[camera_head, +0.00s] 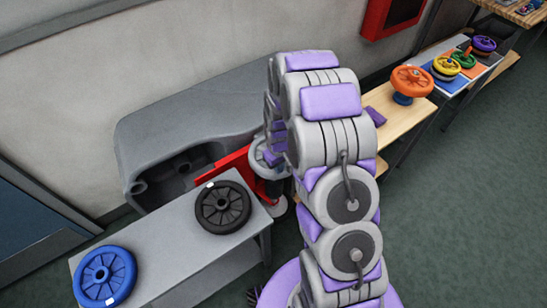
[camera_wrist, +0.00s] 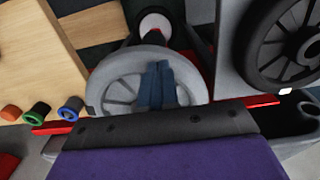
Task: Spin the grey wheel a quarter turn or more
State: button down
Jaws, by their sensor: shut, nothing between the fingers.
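The grey wheel (camera_wrist: 108,78) lies face-on in the middle of the wrist view, with a pale rim and spokes. Its lower edge is hidden behind my wrist. In the head view only a small part of the grey wheel (camera_head: 259,153) shows at the left of my arm, by a red part. My gripper (camera_wrist: 160,68) has its two dark blue fingers together and empty. The fingers overlap the wheel's face right of its centre in the wrist view. I cannot tell whether they touch it or reach between the spokes. My arm hides the gripper in the head view.
A black wheel (camera_head: 222,206) and a blue wheel (camera_head: 104,277) lie on the grey table (camera_head: 175,252) at left. A grey tank (camera_head: 200,110) stands against the wall. An orange wheel (camera_head: 412,80) stands on the wooden table (camera_head: 402,120) at right. Green floor (camera_head: 460,200) is clear.

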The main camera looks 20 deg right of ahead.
jog(key=shift+d, duration=0.2)
jog(key=shift+d, duration=1.05)
jog(key=shift+w+d+p, duration=0.15)
jog(key=shift+d+p, duration=0.05)
jog(key=shift+d, duration=0.35)
jog(key=shift+w+d+p, duration=0.15)
jog(key=shift+d+p, duration=0.05)
jog(key=shift+d, duration=0.3)
jog(key=shift+w+d, duration=0.6)
jog(key=shift+d, duration=0.35)
